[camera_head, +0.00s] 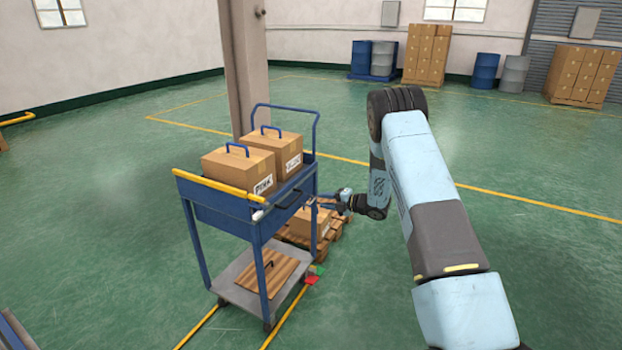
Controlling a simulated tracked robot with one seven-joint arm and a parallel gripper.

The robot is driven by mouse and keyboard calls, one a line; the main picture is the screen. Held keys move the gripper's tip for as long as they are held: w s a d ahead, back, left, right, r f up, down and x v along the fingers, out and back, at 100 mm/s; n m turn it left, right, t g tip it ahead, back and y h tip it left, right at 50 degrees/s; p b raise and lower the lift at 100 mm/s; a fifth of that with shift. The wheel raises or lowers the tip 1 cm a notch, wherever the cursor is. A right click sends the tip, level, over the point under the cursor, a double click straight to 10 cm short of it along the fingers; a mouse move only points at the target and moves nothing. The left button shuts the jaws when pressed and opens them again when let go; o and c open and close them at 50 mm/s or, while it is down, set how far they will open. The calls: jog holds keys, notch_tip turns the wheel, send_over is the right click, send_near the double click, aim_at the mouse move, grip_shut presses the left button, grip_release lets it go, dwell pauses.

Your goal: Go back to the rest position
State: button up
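My arm reaches in from the lower right and bends down toward the blue cart (215,207). My gripper (312,204) is small in the picture, at the right side of the cart, close to a dark handle (288,199) on the cart's side. I cannot tell whether it touches the handle, or whether its fingers are open or shut. Two cardboard boxes with blue handles, a left one (236,172) and a right one (280,150), stand on the cart's top.
A wooden pallet (335,232) with a cardboard box (310,222) stands behind the cart, below my gripper. A wooden panel (268,275) lies on the cart's lower shelf. A pillar (245,65) rises behind the cart. Green floor is open beyond and to the left.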

jog(key=w+d+r+m+t+h, duration=0.1)
jog(key=d+r+m+t+h, duration=0.2)
jog(key=r, duration=0.7)
jog(key=d+r+m+t+h, duration=0.1)
jog(key=d+r+m+h, duration=0.25)
jog(key=r, duration=0.55)
jog(key=s+d+r+m+h, duration=0.25)
jog(key=s+r+m, duration=0.2)
jog(key=r, duration=0.25)
jog(key=s+d+r+m+h, duration=0.2)
jog(key=s+r+m+h, duration=0.15)
jog(key=s+r, duration=0.35)
jog(key=s+r+m+g, duration=0.2)
jog(key=s+m, duration=0.2)
jog(key=s, duration=0.6)
jog(key=s+r+m+g+h, duration=0.1)
jog(key=s+r+m, duration=0.25)
jog(key=s, duration=0.65)
jog(key=s+r+m+g, duration=0.2)
jog(key=s+m, duration=0.2)
jog(key=s, duration=0.6)
jog(key=s+a+f+m+g, duration=0.2)
jog(key=s+m, duration=0.1)
jog(key=s, duration=1)
jog(key=shift+s+a+f+y, duration=0.15)
jog(key=shift+s+f+y, duration=0.25)
jog(key=shift+y, duration=0.05)
